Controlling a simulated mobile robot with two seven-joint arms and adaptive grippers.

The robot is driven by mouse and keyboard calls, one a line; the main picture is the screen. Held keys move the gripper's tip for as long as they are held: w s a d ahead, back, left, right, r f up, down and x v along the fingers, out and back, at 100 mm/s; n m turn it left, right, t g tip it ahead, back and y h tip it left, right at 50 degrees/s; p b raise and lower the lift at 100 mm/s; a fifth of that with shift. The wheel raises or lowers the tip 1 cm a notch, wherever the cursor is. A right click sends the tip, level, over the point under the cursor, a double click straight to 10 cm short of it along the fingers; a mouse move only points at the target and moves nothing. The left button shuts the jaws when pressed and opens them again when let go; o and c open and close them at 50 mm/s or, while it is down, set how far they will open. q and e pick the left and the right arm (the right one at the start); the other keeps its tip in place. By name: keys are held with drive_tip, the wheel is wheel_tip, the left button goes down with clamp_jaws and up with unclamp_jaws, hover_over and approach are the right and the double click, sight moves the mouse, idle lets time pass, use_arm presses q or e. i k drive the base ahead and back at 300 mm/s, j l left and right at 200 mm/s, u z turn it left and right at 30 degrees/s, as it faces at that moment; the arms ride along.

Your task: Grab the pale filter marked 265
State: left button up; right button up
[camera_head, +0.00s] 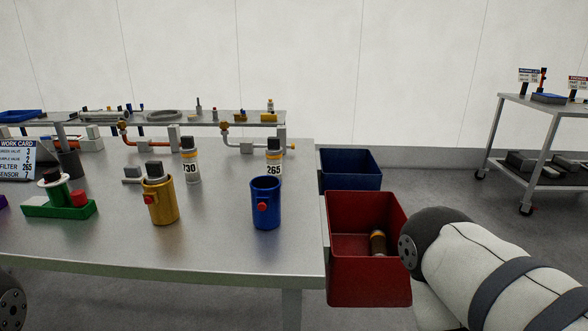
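The pale filter marked 265 (274,157) stands upright on the metal workbench. It has a dark cap and a yellowish band. Its lower end is hidden behind a blue cup-like holder (266,208). A similar pale filter marked 730 (190,163) stands to its left. The work card (17,161) at the left edge shows FILTER 265. Neither of my grippers is in view. Part of my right arm shows at the lower right, beyond the bench, and a bit of my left arm shows at the lower left corner.
A yellow holder (161,202) with a grey-topped item stands front centre. A green block fixture (60,206) is at left. A red bin (368,287) with a dark cylinder inside and a blue bin (350,180) sit off the bench's right edge. A cart (543,108) stands far right.

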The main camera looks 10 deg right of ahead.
sight(274, 152)
drive_tip(key=i+j+z, duration=0.15)
drive_tip(key=j, duration=0.2)
drive_tip(key=i+j+z, duration=0.1)
drive_tip(key=j, duration=0.25)
drive_tip(key=i+j+z, duration=0.15)
drive_tip(key=j, duration=0.25)
drive_tip(key=i+j+z, duration=0.1)
drive_tip(key=j, duration=0.3)
drive_tip(key=i, duration=0.1)
